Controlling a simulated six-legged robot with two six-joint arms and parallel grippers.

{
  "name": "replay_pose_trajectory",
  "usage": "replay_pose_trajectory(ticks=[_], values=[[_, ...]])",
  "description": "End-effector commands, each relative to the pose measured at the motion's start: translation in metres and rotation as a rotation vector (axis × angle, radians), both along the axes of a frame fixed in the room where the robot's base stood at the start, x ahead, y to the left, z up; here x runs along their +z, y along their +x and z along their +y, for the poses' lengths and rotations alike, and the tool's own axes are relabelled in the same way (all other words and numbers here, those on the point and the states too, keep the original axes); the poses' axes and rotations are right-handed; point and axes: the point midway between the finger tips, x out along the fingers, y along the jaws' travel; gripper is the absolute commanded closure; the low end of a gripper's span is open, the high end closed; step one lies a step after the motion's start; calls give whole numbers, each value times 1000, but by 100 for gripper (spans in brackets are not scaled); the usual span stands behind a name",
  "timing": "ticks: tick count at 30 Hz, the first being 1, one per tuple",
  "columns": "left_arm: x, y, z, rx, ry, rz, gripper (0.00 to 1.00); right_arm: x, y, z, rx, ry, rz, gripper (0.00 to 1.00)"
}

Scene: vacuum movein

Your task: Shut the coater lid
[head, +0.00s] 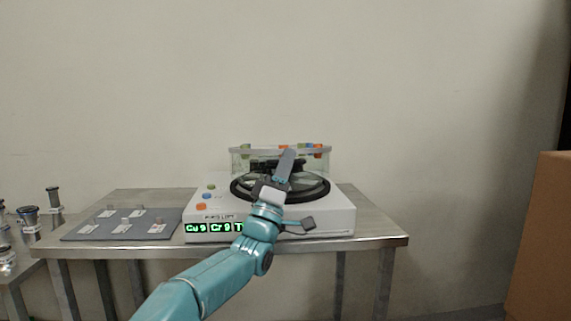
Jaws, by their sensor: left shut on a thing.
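The coater (335,220) is a white box on the metal table, with a green lit display and a black ring (322,190) on top. Its lid (240,160) is a clear panel standing raised at the back of the machine, with coloured pieces showing along it. My left gripper (287,158) reaches over the ring, with its grey fingers up against the lid. It is shut on the lid, though its own fingers hide the exact contact. My arm covers part of the display and the ring. My right gripper is not in view.
A grey mat (95,230) with several small pieces lies on the table (375,230) left of the coater. Metal fittings (30,220) stand on a lower table at far left. A brown box-like block (540,235) stands at the right. The table's right end is clear.

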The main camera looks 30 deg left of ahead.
Motion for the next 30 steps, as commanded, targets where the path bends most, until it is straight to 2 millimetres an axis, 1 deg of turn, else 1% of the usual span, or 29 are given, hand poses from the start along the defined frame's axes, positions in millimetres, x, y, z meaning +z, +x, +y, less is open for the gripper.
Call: replay_pose_trajectory(ticks=[1, 3, 4, 5, 22, 30], values=[[-2, 2, -4, -6, 3, 8, 100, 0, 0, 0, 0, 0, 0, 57], [-2, 2, -4, -7, 4, 8, 100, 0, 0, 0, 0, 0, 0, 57], [-2, 2, -4, -6, 4, 9, 80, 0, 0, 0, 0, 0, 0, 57], [-2, 1, -4, -6, 3, 8, 77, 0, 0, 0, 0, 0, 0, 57], [-1, -3, -1, 0, 0, 3, 77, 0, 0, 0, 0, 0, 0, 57], [-9, -4, -3, 1, -1, 2, 77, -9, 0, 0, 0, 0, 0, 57]])
